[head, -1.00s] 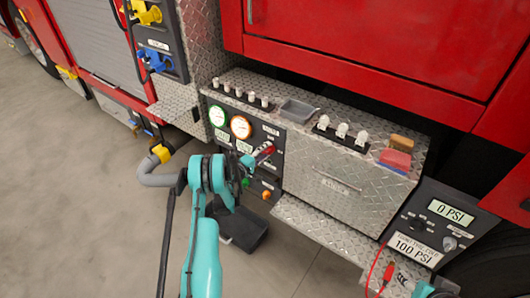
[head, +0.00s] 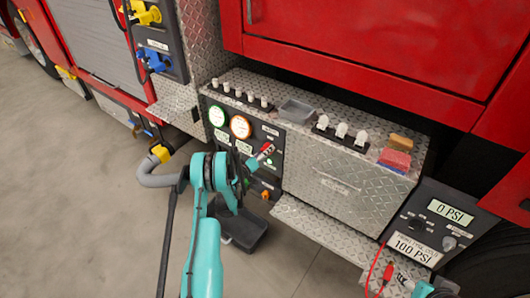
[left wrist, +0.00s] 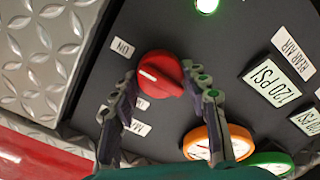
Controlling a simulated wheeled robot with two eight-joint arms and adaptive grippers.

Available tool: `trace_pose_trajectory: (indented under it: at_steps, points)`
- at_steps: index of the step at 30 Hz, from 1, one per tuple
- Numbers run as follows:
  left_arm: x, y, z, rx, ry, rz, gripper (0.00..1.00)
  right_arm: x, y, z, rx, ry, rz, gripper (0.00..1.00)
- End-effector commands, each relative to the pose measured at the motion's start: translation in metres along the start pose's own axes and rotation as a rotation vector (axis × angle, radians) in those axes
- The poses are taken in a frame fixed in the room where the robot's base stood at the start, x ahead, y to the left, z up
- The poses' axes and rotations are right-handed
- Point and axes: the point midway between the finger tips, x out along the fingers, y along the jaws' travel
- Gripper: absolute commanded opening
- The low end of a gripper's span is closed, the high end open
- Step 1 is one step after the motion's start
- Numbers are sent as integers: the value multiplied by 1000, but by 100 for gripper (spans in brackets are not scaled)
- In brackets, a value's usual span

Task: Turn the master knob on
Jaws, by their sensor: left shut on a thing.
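The red master knob (left wrist: 160,74) sits on the dark control panel (left wrist: 230,40) in the left wrist view. Its white mark faces left, a little below the ON label (left wrist: 122,47). My left gripper (left wrist: 163,88) is shut on the knob, with one finger on each side. In the head view the knob (head: 266,149) shows small at the panel's upper right, and my left gripper (head: 256,160) reaches it from the lower left.
Round gauges (head: 240,127) sit left of the knob. Diamond-plate steel (head: 340,180) borders the panel on the right. A black pedal (head: 242,232) lies below. A PSI display box (head: 440,225) stands at the right. Floor at the left is clear.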

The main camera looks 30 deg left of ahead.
Motion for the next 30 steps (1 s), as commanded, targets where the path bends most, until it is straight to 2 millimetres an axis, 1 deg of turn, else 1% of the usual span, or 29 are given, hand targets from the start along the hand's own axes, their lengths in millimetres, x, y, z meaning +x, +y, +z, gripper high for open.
trace_pose_trajectory:
  at_steps: [17,18,19,20,30]
  points:
    - [1,1,1,29,1,-1,16,0,0,0,0,0,0,54]
    - [1,1,1,29,1,0,55,0,0,0,0,0,0,54]
    - [1,1,1,29,1,-1,63,0,0,0,0,0,0,54]
    - [1,1,1,29,1,-1,66,0,0,0,0,0,0,54]
    - [0,3,-2,28,2,-1,66,0,0,0,0,0,0,54]
